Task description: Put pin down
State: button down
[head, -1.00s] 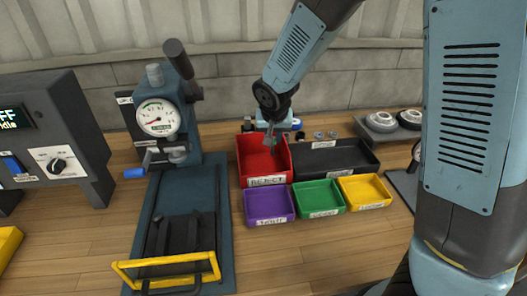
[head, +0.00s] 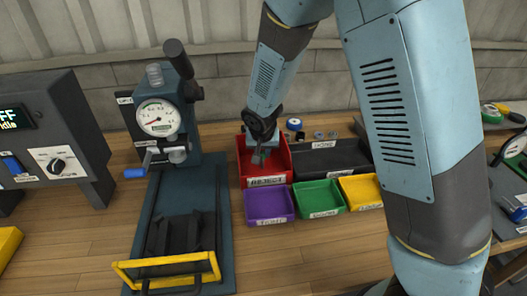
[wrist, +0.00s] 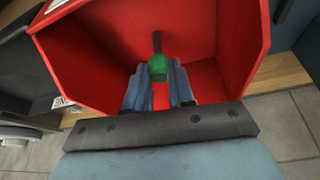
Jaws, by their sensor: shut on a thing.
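My gripper (head: 261,157) is over the red bin labelled REJECT (head: 265,181), with its lower end within the bin's outline. In the wrist view my gripper (wrist: 158,72) points into the red bin (wrist: 90,50). Its two fingers stand on either side of the pin (wrist: 157,69), which has a green body and a thin dark shaft pointing away from me. The fingers are shut on it. The pin cannot be made out in the head view. Whether it touches the bin floor cannot be told.
Purple (head: 269,206), green (head: 319,199) and yellow (head: 361,191) bins stand in front. A black bin (head: 330,158) is right of the red one. A press with a dial gauge (head: 158,118) stands close on the left. Bare wood lies in front of the bins.

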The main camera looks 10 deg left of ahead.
jog(key=c, duration=1)
grip_release()
jog(key=shift+f, duration=0.1)
jog(key=shift+o, duration=0.2)
jog(key=v, duration=1.2)
